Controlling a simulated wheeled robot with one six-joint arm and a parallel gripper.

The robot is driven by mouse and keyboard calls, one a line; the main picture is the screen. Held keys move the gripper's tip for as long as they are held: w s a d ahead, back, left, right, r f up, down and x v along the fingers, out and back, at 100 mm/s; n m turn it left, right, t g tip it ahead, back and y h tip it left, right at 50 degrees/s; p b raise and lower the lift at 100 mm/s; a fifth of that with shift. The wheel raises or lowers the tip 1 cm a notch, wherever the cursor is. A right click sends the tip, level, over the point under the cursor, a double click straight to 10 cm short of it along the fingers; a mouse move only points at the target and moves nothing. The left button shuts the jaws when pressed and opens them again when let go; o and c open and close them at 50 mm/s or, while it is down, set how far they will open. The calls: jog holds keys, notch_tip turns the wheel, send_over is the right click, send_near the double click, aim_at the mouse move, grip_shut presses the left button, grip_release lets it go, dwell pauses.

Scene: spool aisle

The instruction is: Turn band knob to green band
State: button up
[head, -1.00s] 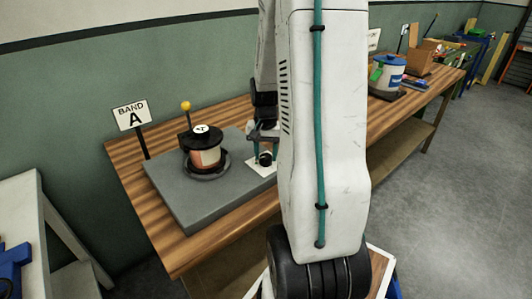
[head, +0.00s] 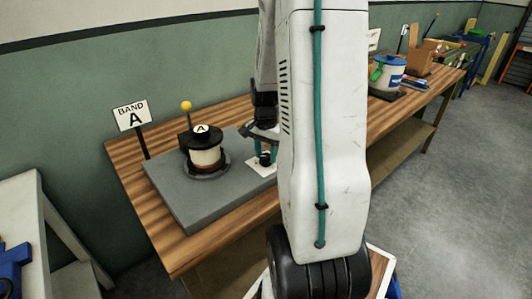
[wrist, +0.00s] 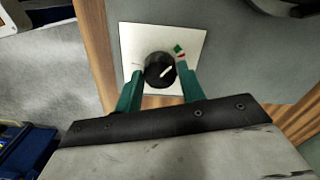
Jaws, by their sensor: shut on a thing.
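The black band knob (wrist: 157,72) sits on a white square plate (wrist: 141,38) in the wrist view. Its white pointer line slants up and right, toward the side with a small green mark (wrist: 178,48) and a red mark (wrist: 181,57). The pointer appears to aim below the green mark. My gripper (wrist: 160,74) has its teal fingers on either side of the knob and is shut on it. In the head view my arm partly hides the plate (head: 259,170) and knob (head: 265,159).
A spool with a black lid marked A (head: 206,158) stands on the grey base (head: 185,205), beside a yellow-tipped lever (head: 187,106) and a BAND A sign (head: 131,114). Another spool (head: 388,72) stands farther along the wooden bench (head: 405,122).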

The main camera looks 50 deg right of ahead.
aim_at(266, 157)
jog(key=o, duration=1)
notch_tip(266, 157, up, 8)
jog(key=shift+f, duration=0.1)
dwell(0.4)
jog(key=s+a+r+n, duration=0.4)
jog(key=a+n, duration=0.1)
jog(key=a, duration=0.5)
jog(key=s+a+r+n+t, duration=0.1)
jog(key=s+a+r+n, duration=0.2)
jog(key=a+n, duration=0.3)
jog(key=s+a+r+n, duration=0.4)
jog(key=s+a+n, duration=0.1)
jog(key=a, duration=0.9)
jog(key=shift+s+a+r+n, duration=0.15)
jog(key=shift+s+r+n, duration=0.15)
jog(key=shift+n, duration=0.2)
